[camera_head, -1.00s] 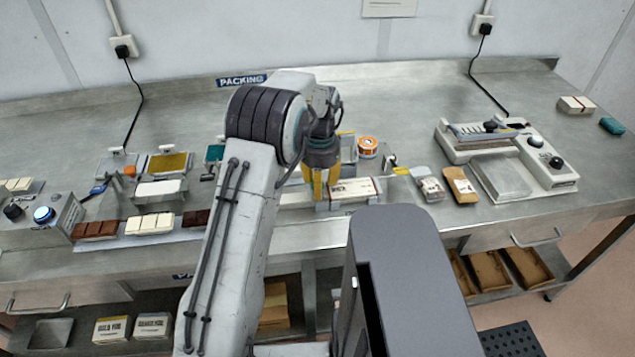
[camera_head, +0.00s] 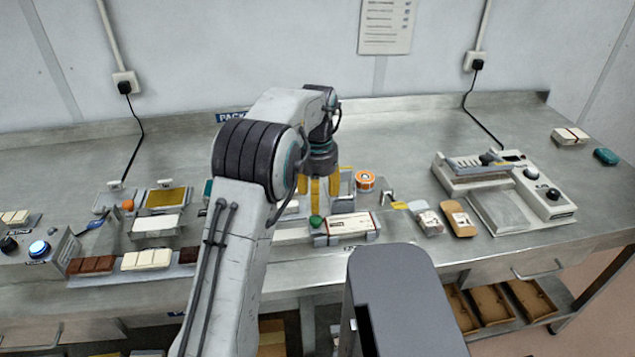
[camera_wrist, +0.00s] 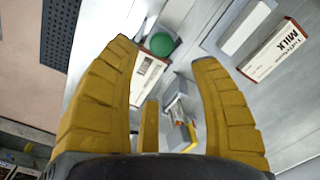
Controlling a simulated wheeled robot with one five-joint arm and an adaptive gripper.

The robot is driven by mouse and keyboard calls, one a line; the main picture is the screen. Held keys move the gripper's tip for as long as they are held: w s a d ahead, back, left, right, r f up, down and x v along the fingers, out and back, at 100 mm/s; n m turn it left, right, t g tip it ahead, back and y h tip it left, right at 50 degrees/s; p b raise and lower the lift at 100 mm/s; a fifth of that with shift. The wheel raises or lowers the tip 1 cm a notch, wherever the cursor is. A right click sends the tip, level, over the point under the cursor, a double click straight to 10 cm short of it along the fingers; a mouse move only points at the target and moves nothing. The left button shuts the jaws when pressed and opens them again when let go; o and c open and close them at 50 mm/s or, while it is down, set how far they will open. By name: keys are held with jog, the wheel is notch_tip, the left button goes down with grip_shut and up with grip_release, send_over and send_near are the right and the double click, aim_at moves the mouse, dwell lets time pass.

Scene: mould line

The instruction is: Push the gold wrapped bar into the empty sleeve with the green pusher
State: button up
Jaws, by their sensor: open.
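The green pusher's round knob (camera_head: 316,221) stands at the left end of a grey cradle (camera_head: 320,241). A white printed sleeve (camera_head: 350,226) lies in the cradle, just right of the knob. My gripper (camera_head: 319,188) is open and empty, above and behind the knob, its yellow fingers apart. In the wrist view, the knob (camera_wrist: 160,43) and the sleeve (camera_wrist: 148,78) show between my fingers, touching neither. I cannot make out the gold wrapped bar; whether it is inside the sleeve cannot be seen.
An orange tape roll (camera_head: 365,181) stands close behind the cradle. Small packets (camera_head: 460,218) lie to its right, before a white sealing machine (camera_head: 500,185). A MILK box (camera_wrist: 274,52) shows in the wrist view. Chocolate bars (camera_head: 148,260) lie at the left.

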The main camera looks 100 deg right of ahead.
aim_at(317, 218)
jog(key=shift+r, duration=2.2)
